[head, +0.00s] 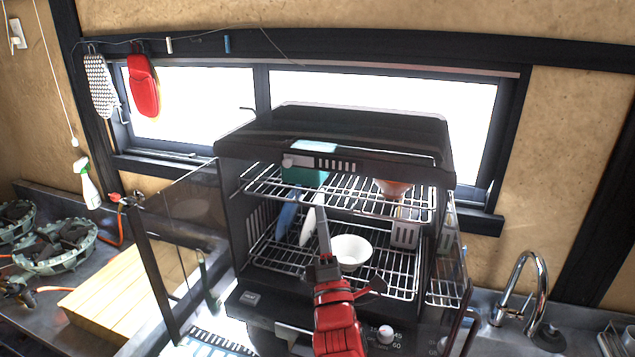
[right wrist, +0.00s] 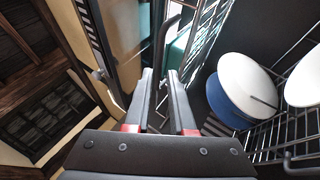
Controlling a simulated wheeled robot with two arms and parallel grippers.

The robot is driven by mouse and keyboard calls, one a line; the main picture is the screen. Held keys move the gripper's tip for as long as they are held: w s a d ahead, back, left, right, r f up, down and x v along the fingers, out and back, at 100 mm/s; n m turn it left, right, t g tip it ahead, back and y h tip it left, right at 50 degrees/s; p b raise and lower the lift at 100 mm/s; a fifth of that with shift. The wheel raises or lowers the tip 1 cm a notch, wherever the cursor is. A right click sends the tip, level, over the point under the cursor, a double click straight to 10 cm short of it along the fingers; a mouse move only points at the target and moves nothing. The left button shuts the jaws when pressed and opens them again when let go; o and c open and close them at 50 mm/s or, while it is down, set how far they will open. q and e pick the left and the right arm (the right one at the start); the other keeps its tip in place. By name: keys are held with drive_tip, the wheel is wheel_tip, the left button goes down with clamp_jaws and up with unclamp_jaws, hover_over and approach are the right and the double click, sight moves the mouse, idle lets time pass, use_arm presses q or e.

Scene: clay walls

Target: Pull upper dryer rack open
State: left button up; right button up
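The dish dryer (head: 365,128) is a black cabinet with its glass doors swung open to both sides. Its upper rack (head: 350,197) is a wire shelf inside the cabinet, holding a teal item (head: 304,175) and a pinkish bowl (head: 393,188). My right gripper (head: 322,225) reaches up in front of the dryer, its tips near the upper rack's front edge. In the right wrist view the two fingers (right wrist: 161,75) are apart with nothing clearly between them. A metal wire (right wrist: 163,45) runs just beyond the tips; whether it lies between them I cannot tell. My left gripper is not seen.
The lower rack (head: 386,277) holds a white bowl (head: 351,251), a blue plate (head: 287,216) and a white plate (head: 309,222). The left glass door (head: 180,245) stands out over the counter beside a wooden board (head: 110,295). A faucet (head: 520,290) is at right.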

drive_tip(key=d+p+x, duration=0.1)
drive_tip(key=x, duration=0.5)
drive_tip(key=shift+w+a+r+p, duration=0.25)
drive_tip(key=shift+a+p, duration=0.15)
drive_tip(key=shift+a, duration=0.15)
clamp_jaws()
idle(0.9)
